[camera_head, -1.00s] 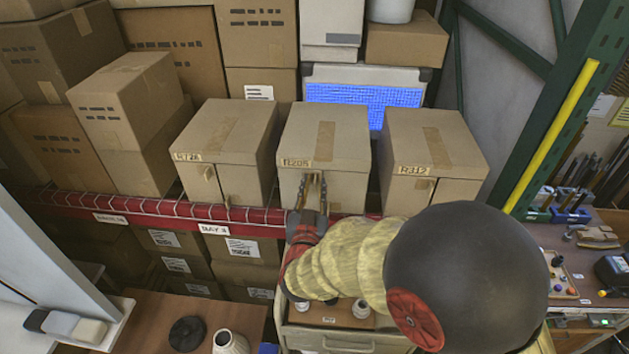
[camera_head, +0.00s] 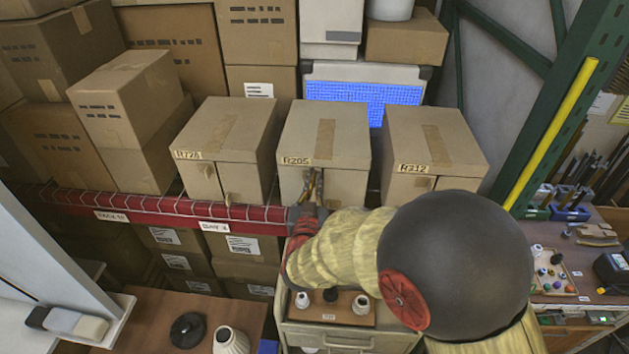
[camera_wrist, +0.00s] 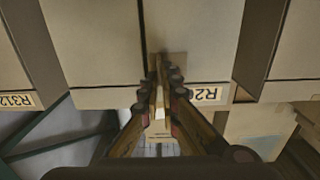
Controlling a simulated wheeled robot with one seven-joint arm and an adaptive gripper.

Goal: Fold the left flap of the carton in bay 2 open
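The middle carton (camera_head: 325,135), labelled R205, stands on the red-edged shelf among three similar cartons. Its left flap (camera_head: 290,185) shows beside a vertical front seam and looks closed or nearly so. My gripper (camera_head: 312,178) is at the front of this carton, by the seam. In the wrist view the carton front (camera_wrist: 195,40) appears upside down, with the label at right. There the gripper fingers (camera_wrist: 163,78) are close together around a thin tan tab on the front and appear shut on it. The fingers hide most of the tab.
The left carton (camera_head: 225,135) and the R312 carton (camera_head: 430,145) stand close on either side, with narrow gaps. The red shelf beam (camera_head: 150,205) runs below. A drawer cabinet (camera_head: 345,338) with small parts on top stands under my arm. A green upright (camera_head: 560,110) is at right.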

